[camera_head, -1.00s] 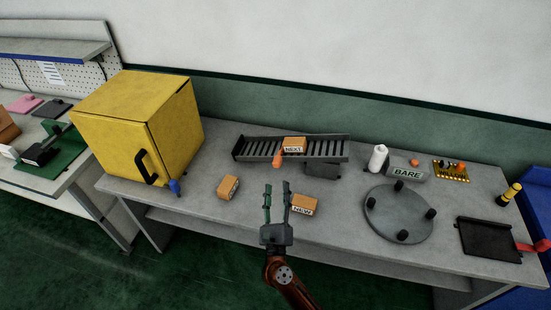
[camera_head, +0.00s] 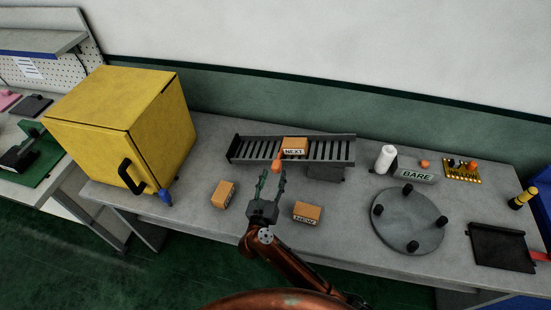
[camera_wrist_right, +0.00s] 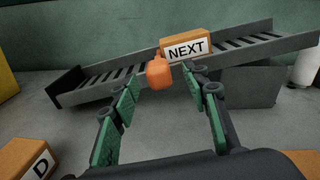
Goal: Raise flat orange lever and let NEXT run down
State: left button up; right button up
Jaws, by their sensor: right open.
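The orange lever (camera_head: 277,159) is at the front side of the sloping roller rack (camera_head: 323,150); it also shows in the right wrist view (camera_wrist_right: 159,73). The box marked NEXT (camera_head: 295,146) rests on the rack just behind the lever, and its label is plain in the right wrist view (camera_wrist_right: 186,48). My right gripper (camera_head: 271,186) is open and empty in front of the rack. Its fingertips (camera_wrist_right: 167,80) point at the lever, which shows between and just beyond them. I cannot tell whether they touch it. My left gripper is out of view.
One orange box (camera_head: 222,195) stands left of my right gripper and another (camera_head: 307,213) right of it. A yellow cabinet (camera_head: 120,125) stands at left. A round grey turntable with black posts (camera_head: 408,220), a BARE block (camera_head: 416,174) and a white bottle (camera_head: 385,158) are at right.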

aim_at(274, 169)
jog(key=x, duration=0.5)
jog(key=shift+w+a+r, duration=0.1)
jog(key=shift+w+a, duration=0.05)
jog(key=shift+a, duration=0.05)
jog(key=shift+w+d, duration=0.1)
jog(key=shift+w, duration=0.2)
jog(key=shift+w+d, duration=0.1)
jog(key=shift+w, duration=0.2)
jog(key=c, duration=0.7)
grip_shut()
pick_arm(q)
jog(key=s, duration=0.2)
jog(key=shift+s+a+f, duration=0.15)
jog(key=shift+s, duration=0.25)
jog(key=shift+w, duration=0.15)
